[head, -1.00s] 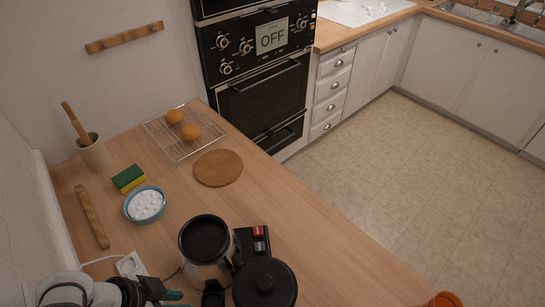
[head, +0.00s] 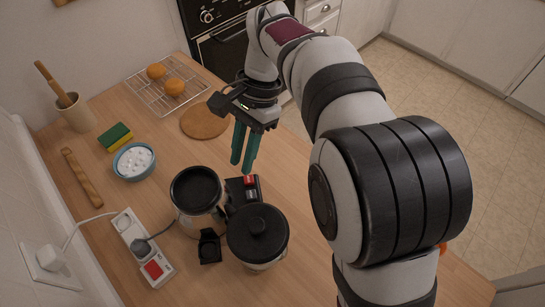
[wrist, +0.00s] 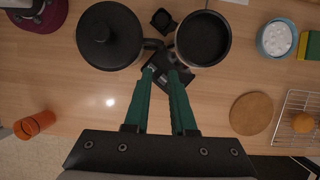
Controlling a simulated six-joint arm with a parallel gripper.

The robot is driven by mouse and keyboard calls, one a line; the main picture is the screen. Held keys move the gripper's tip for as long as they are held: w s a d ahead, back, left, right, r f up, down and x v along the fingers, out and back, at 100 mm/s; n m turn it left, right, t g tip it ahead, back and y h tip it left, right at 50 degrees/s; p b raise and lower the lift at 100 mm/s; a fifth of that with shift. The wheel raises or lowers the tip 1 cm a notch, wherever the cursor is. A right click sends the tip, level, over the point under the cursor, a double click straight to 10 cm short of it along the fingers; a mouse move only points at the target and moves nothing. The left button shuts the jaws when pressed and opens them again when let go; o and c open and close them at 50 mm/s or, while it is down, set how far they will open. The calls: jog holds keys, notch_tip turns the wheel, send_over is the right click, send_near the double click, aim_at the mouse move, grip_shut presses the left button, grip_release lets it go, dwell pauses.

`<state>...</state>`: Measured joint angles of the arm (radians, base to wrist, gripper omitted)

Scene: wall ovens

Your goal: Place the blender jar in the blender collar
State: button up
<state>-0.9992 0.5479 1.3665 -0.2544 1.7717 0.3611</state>
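The lidded jar (head: 258,233), which I take as the blender jar, stands upright on the wooden worktop with a black lid and dark handle. It also shows in the wrist view (wrist: 108,37). Beside it is an open-topped, dark-inside cylinder (head: 197,190), seemingly the blender base with its collar; in the wrist view it is at the upper middle (wrist: 203,38). A black panel with red switches (head: 243,189) lies next to both. My gripper (head: 241,167) points down above the panel, green fingers parted and empty. In the wrist view its tips (wrist: 160,75) are near the jar's handle, apart from the jar.
A small black part (head: 209,246) lies left of the jar. A power strip (head: 142,248) with cables is at the left. A bowl of white pieces (head: 134,161), sponge (head: 115,137), round board (head: 204,122) and wire rack (head: 168,94) stand behind. An orange cup (wrist: 35,123) shows in the wrist view.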

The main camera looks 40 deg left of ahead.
aim_at(231, 208)
jog(key=x, duration=1.5)
jog(key=shift+w+f, duration=0.1)
jog(key=shift+f, duration=0.05)
grip_shut()
dwell(0.6)
